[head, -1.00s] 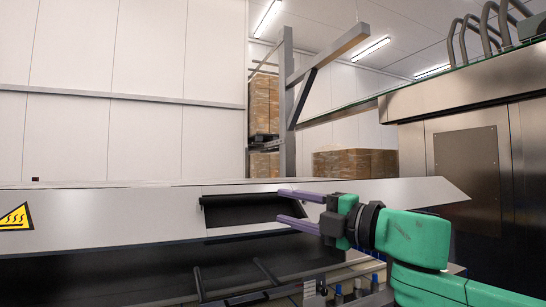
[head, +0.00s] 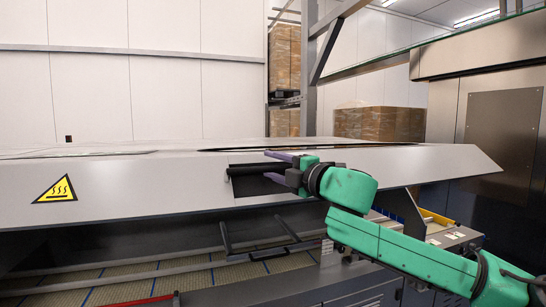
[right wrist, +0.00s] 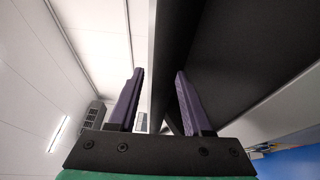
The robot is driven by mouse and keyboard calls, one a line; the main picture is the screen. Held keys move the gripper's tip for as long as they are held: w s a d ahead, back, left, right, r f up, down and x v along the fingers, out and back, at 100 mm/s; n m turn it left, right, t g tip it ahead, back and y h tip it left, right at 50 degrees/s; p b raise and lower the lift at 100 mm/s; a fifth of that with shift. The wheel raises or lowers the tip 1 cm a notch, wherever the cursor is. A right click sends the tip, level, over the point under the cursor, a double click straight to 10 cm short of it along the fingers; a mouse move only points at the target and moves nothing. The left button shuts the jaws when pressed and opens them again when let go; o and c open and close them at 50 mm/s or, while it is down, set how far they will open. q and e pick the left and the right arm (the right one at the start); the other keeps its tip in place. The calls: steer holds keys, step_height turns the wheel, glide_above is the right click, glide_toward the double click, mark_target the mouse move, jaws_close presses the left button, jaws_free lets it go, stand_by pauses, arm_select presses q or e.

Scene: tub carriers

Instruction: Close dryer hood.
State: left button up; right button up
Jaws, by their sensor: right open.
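The dryer hood (head: 150,190) is a long light-grey panel across the head view, with a yellow heat-warning sign on its front. It stands raised, with a dark gap beneath it. A dark recess with a black handle bar (head: 243,171) is set in its front. My right gripper (head: 272,166) is open, its purple fingers at the right part of this recess. In the right wrist view my right gripper (right wrist: 159,72) has its fingers apart, with dark surfaces between and beyond them. I cannot tell whether they touch the handle. My left gripper is out of view.
Below the hood is a beige belt (head: 130,283) with blue lines, along with dark brackets. A steel cabinet (head: 500,130) stands at the right. Stacked boxes (head: 380,123) and a grey rack post (head: 309,75) are behind the hood.

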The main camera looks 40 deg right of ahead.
steer(key=shift+w+a, duration=0.1)
steer(key=shift+w, duration=0.1)
steer(key=shift+s, duration=0.25)
steer(key=shift+c, duration=0.3)
steer(key=shift+s+d, duration=0.15)
steer(key=shift+d, duration=0.1)
jaws_close()
stand_by(0.5)
